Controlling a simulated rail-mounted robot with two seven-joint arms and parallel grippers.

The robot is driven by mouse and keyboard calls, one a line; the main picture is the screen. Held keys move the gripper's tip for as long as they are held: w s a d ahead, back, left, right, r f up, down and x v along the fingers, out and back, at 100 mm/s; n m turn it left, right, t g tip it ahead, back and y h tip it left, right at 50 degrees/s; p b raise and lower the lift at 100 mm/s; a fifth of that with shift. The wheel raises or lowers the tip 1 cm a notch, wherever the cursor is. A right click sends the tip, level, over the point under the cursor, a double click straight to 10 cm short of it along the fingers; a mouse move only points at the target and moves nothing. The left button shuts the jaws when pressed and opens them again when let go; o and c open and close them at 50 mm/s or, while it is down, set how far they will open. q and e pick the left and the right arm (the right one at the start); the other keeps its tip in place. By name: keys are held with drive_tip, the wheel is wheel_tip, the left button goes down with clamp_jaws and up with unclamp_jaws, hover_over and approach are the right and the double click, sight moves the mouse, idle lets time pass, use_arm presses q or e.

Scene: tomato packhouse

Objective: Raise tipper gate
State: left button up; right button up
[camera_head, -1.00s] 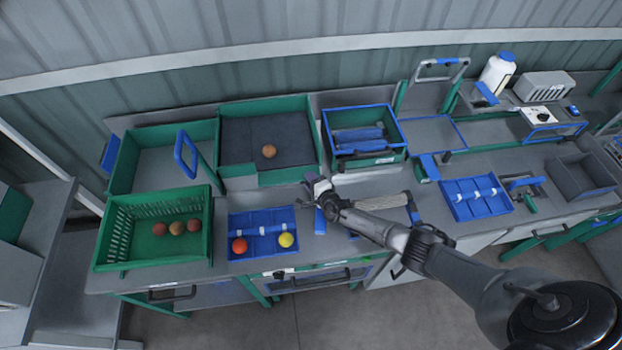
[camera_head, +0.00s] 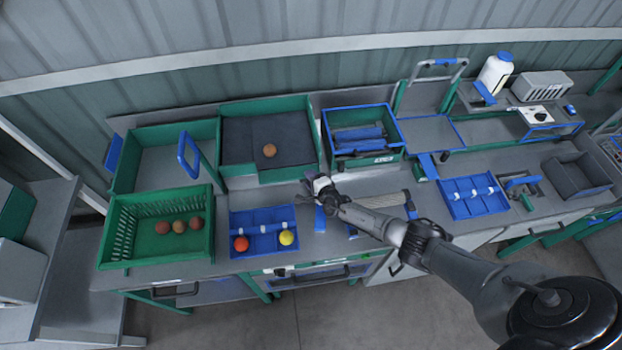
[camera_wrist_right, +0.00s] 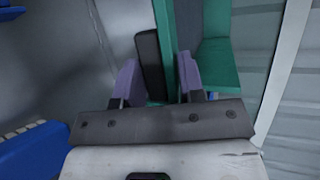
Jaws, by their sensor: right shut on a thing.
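The green tipper tray (camera_head: 225,135), lined with a dark mat, stands at the back of the bench and holds one brownish-orange tomato (camera_head: 269,151). A green panel (camera_head: 288,173) forms the right part of its front; I take it for the gate. My right gripper (camera_head: 309,181) is at this panel's lower right corner. In the right wrist view, its purple fingers (camera_wrist_right: 158,72) stand either side of a dark upright bar (camera_wrist_right: 149,62) and a green edge (camera_wrist_right: 163,35). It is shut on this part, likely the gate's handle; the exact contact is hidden. My left gripper is out of view.
A green crate (camera_head: 118,205) with several tomatoes stands front left. A blue divided tray (camera_head: 262,216) holds a red and a yellow ball. A blue-rimmed green bin (camera_head: 362,112) stands right of the tipper. A blue upright handle (camera_head: 187,158) rises left of it.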

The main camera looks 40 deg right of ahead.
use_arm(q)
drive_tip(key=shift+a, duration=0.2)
use_arm(e)
drive_tip(key=shift+f, duration=0.1)
drive_tip(key=o, duration=0.7)
drive_tip(key=shift+s, duration=0.1)
use_arm(q)
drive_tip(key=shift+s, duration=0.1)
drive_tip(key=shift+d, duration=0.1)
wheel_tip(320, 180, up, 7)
drive_tip(key=p, duration=0.6)
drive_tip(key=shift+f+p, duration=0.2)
drive_tip(key=shift+p, duration=0.1)
use_arm(e)
drive_tip(key=v, duration=1.3)
drive_tip(key=shift+s, duration=0.35)
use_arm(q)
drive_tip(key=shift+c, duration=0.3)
use_arm(e)
drive_tip(key=shift+a, duration=0.1)
